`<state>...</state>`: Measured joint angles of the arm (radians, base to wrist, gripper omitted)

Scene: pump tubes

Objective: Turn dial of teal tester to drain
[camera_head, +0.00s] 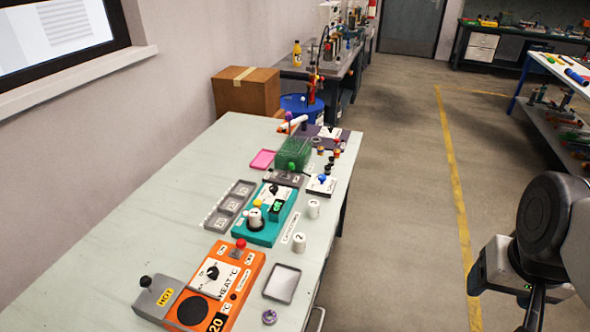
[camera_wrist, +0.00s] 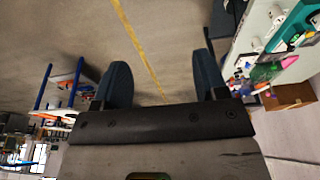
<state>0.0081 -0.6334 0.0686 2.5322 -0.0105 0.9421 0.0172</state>
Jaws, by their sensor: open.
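The teal tester (camera_head: 267,229) lies on the long pale workbench in the head view. It has a white dial plate with a black dial (camera_head: 274,190) at its far end, a small black display with green digits, and a yellow knob. A white cylinder stands in its round dark socket. The dial's labels are too small to read. My gripper (camera_wrist: 160,85) is open and empty in the wrist view, its two dark fingers wide apart over the floor. In the head view my arm is at the right, well away from the bench, with the fingertips cut off by the lower edge.
An orange heater unit (camera_head: 228,272) with a red knob lies nearer, beside a grey tray (camera_head: 282,284). White cylinders (camera_head: 299,242) stand at the bench's right edge. A green rack (camera_head: 294,151) and pink tray (camera_head: 262,160) lie farther back. The bench's left side is clear.

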